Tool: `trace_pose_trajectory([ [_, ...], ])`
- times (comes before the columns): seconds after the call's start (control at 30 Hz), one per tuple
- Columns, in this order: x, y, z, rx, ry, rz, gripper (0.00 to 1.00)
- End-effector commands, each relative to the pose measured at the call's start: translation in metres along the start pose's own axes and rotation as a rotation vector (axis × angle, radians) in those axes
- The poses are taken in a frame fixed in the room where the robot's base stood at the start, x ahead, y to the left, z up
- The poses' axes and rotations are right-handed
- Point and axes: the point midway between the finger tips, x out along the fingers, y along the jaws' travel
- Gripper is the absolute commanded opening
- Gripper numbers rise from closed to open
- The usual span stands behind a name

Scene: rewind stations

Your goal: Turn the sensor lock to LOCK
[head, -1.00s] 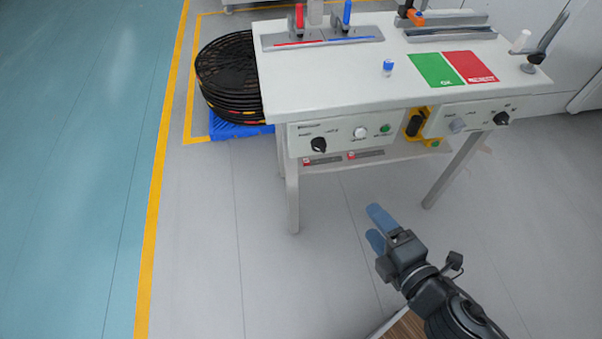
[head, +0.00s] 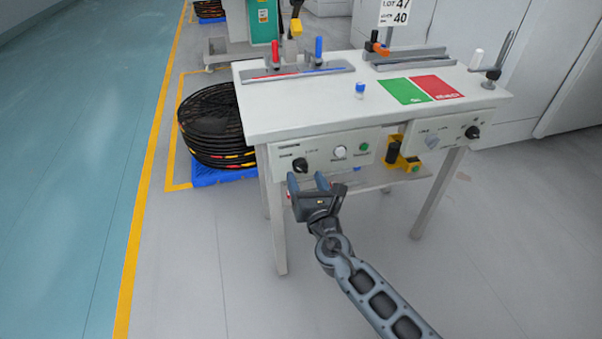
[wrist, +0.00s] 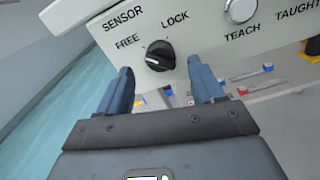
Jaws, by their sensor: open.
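The sensor lock is a round black knob (wrist: 160,56) on a white panel (wrist: 205,28), below the words SENSOR, FREE and LOCK in the wrist view. Its pale pointer line points left, toward the FREE side. In the head view the knob (head: 299,164) is at the left of the table's front panel. My gripper (head: 308,181) is just below and in front of it, with blue fingers apart. In the wrist view my gripper (wrist: 160,82) is open and empty, its fingertips on either side below the knob, not visibly touching it.
The panel also has a white TEACH button (wrist: 240,9) and a green button (head: 364,147). A second black knob (head: 472,132) is on the right panel. A shelf with small coloured parts (wrist: 245,90) is beneath. Black reels (head: 212,125) on a blue pallet stand left.

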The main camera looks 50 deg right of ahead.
Motion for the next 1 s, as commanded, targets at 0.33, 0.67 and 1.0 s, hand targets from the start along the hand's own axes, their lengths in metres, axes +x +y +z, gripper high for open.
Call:
trace_pose_trajectory([
  [0.33, 0.034, 0.0, 0.0, 0.002, 0.001, 0.001, 0.67],
  [0.67, 0.035, 0.0, -0.001, 0.003, 0.002, 0.001, 0.61],
  [1.0, 0.035, 0.0, -0.001, 0.003, 0.002, 0.001, 0.29],
])
